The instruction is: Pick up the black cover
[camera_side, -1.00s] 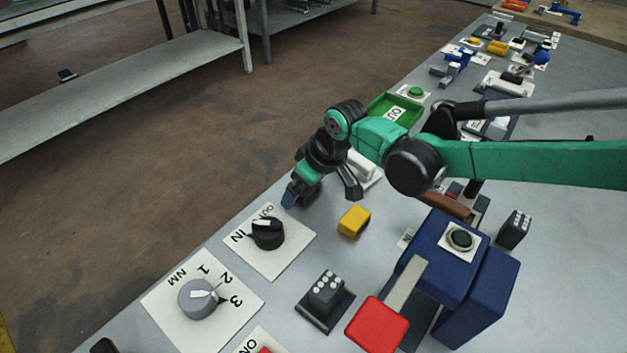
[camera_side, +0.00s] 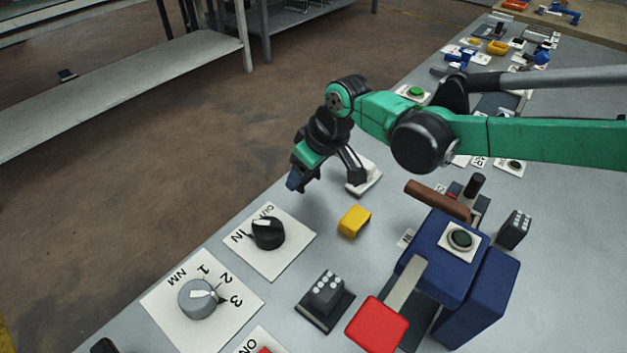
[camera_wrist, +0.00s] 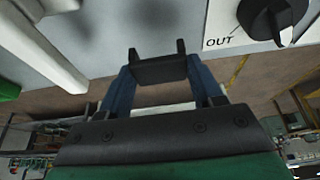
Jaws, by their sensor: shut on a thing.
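The black cover (camera_wrist: 160,70) is a small black piece between the two blue fingers of my gripper (camera_wrist: 159,76) in the wrist view. My gripper is shut on it. In the side view my gripper (camera_side: 300,182) points down and appears raised over the left edge of the grey table. There the cover is mostly hidden by the fingers, a dark part showing beside the blue fingertip.
A black IN/OUT knob (camera_side: 268,234) stands on a white plate near my gripper. A yellow block (camera_side: 354,221) is to the right, and a white switch (camera_side: 364,180) stands behind it. A blue box (camera_side: 452,258) and a red pad (camera_side: 377,325) lie nearer.

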